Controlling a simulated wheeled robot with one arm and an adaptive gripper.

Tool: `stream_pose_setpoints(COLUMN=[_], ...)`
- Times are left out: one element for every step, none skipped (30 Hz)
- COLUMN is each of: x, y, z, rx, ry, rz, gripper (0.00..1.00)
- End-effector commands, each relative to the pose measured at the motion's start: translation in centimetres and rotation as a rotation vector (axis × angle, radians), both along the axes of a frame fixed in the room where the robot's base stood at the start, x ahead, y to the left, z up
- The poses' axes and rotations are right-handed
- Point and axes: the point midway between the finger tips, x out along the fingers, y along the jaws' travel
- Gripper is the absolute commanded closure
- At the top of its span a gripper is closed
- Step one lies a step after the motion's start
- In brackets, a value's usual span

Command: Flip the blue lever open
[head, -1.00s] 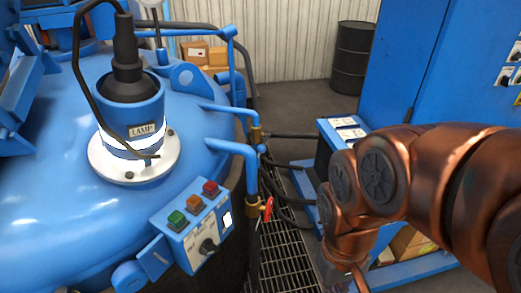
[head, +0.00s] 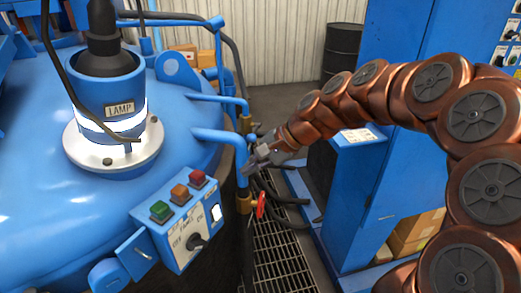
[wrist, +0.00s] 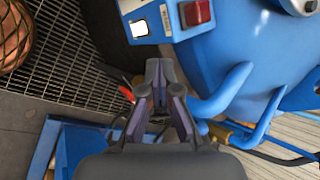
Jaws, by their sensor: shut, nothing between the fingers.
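My gripper (head: 254,164) is shut and empty, in front of the blue pipes beside the furnace. It also shows in the wrist view (wrist: 156,75), fingers together. A lower brass valve (head: 244,202) with a red lever (head: 261,205) sits just below it at the end of a blue pipe. The upper blue pipe (head: 222,99) ends at another brass fitting (head: 246,124), above and behind the gripper. I cannot make out a separate blue lever there; my gripper and wrist partly cover that area. In the wrist view a red tip (wrist: 127,92) shows left of the fingers.
The blue furnace lid (head: 50,200) with its lamp (head: 107,105) fills the left. A control box (head: 185,222) with coloured buttons and a knob is on its rim. A blue cabinet (head: 400,110) stands right. Floor grating (head: 278,255) lies between; a black drum (head: 342,50) is behind.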

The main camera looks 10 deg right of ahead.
Motion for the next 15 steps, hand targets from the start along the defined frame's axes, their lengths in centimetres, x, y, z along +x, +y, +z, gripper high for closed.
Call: stream_pose_setpoints(x=[2.3, 3.6, 5.3, 6.6, 7.7, 9.2, 10.3, 11.2, 12.3, 13.0, 13.6, 14.3, 14.8, 15.2, 15.6], y=[-1.1, -1.8, -2.9, -3.8, -4.7, -6.0, -7.1, -8.1, -9.4, -10.3, -11.1, -12.2, -12.9, -13.6, -14.3], z=[-1.2, -1.4, -1.8, -2.0, -2.4, -2.9, -3.3, -3.6, -4.1, -4.5, -4.9, -5.3, -5.6, -5.7, -5.9], rx=[0.056, 0.088, 0.131, 0.164, 0.194, 0.233, 0.261, 0.286, 0.319, 0.342, 0.361, 0.384, 0.399, 0.414, 0.427], ry=[0.015, 0.021, 0.033, 0.042, 0.05, 0.061, 0.068, 0.075, 0.084, 0.093, 0.101, 0.109, 0.112, 0.116, 0.118], rz=[-0.077, -0.123, -0.187, -0.235, -0.281, -0.343, -0.388, -0.431, -0.481, -0.517, -0.549, -0.587, -0.612, -0.635, -0.659], gripper=[1.0, 1.0, 1.0, 1.0, 1.0, 1.0, 1.0, 1.0, 1.0, 1.0, 1.0, 1.0, 1.0, 1.0, 1.0])
